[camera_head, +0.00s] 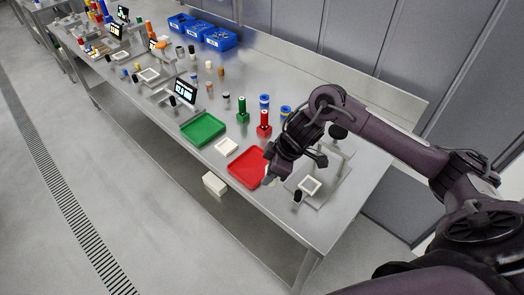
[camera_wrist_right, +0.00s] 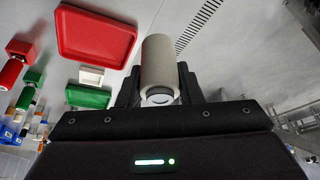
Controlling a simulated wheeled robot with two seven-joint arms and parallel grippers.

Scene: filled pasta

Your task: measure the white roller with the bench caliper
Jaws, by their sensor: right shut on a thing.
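The white roller (camera_wrist_right: 159,66) is a pale cylinder between the fingers of my right gripper (camera_wrist_right: 158,90) in the right wrist view. The gripper is shut on it, and its near end shows a dark ring. In the head view my right gripper (camera_head: 272,174) hangs by the right edge of the red tray, near the table's front edge; only a small pale bit of the roller shows there. A grey measuring stand (camera_head: 318,201) with a white square frame and black knobs stands right of the gripper. A lit readout (camera_head: 186,91) stands farther left; I cannot tell which device is the bench caliper. My left gripper is out of view.
A red tray (camera_head: 231,172) and a green tray (camera_head: 190,138) lie along the front edge, with a small white square dish (camera_head: 226,147) between them. Red and green posts (camera_head: 264,131) stand behind. Blue bins (camera_head: 219,42) and several small cylinders are farther back.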

